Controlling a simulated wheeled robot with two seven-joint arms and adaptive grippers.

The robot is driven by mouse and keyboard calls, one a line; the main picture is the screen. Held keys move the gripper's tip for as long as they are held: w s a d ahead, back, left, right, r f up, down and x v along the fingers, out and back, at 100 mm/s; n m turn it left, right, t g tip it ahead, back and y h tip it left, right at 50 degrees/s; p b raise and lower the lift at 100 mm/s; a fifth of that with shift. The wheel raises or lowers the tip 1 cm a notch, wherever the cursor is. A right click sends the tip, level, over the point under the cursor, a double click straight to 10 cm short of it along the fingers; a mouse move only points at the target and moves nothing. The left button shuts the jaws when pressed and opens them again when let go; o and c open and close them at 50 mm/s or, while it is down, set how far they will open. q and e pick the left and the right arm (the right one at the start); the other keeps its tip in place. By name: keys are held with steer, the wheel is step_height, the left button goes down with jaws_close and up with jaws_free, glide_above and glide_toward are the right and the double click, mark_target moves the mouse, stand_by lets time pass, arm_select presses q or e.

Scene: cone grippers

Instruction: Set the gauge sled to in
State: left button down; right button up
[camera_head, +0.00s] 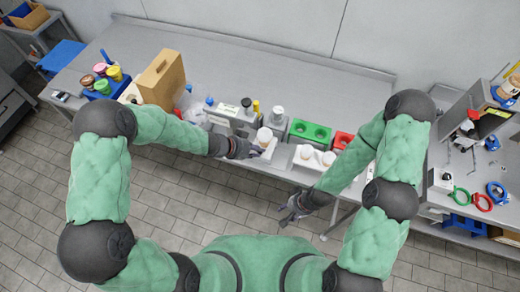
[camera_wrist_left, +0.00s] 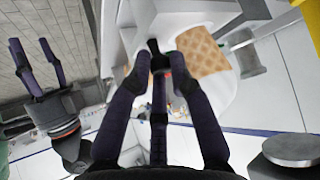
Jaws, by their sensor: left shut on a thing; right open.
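A white gauge unit with a low block (camera_head: 268,153) stands at the front edge of the bench, and a waffle-patterned cone (camera_head: 264,135) stands at it. My left gripper (camera_head: 255,151) is at the front of this block. In the left wrist view its fingers (camera_wrist_left: 160,70) are closed together on a small dark knob (camera_wrist_left: 154,46) by the white part, which I take to be the gauge sled's handle. The cone (camera_wrist_left: 203,52) shows just beyond the fingers. The sled's travel is mostly hidden. My right gripper (camera_head: 293,207) is open and empty, below the bench's front edge.
Right of the gauge are a green holder (camera_head: 311,131), a white holder with pale cups (camera_head: 315,158) and a red holder (camera_head: 342,140). A brown box (camera_head: 163,79) stands left. The rear bench (camera_head: 300,85) is clear. A side table with rings (camera_head: 483,202) is at right.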

arm_select(q)
steer(key=w+a+p, duration=0.2)
steer(key=a+p, duration=0.2)
steer(key=a, duration=0.2)
steer(key=shift+w+a+r+p, duration=0.25)
steer(key=shift+w+r+p, duration=0.05)
steer(key=shift+w+p, duration=0.1)
steer(key=c, duration=1.2)
jaws_free()
steer(key=shift+a, duration=0.1)
steer(key=shift+o, duration=0.4)
steer(key=shift+s+f, duration=0.1)
steer(key=shift+s, duration=0.1)
